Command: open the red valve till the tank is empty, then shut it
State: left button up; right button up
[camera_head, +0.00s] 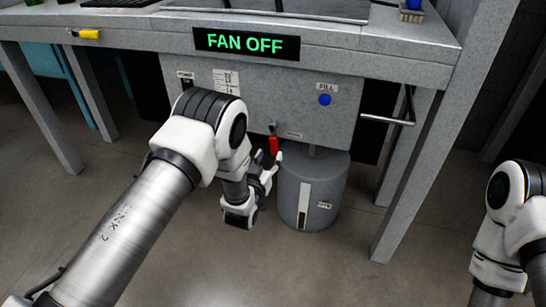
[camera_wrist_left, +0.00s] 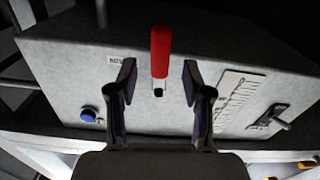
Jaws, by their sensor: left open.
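The red valve handle (camera_head: 274,145) hangs at the lower front of the grey tank box (camera_head: 300,115) under the bench. In the left wrist view, the red handle (camera_wrist_left: 160,52) stands between the two dark fingers of my left gripper (camera_wrist_left: 160,88), with a gap on either side. My left gripper (camera_head: 268,172) is open, close to the handle in the head view, and not closed on it. A label beside the valve is partly covered by a finger in the wrist view. The tank's water level cannot be read. My right gripper is out of view.
A grey drum (camera_head: 292,195) stands on the floor below the box, close to my left gripper. Bench legs and a metal rail (camera_head: 385,120) stand to the right.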

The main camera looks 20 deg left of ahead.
aim_at(273, 149)
pick_arm(q)
jog(key=w+b, duration=0.1)
jog(key=w, duration=0.3)
jog(key=shift+w+f, duration=0.15)
jog(key=shift+w, duration=0.25)
grip_shut()
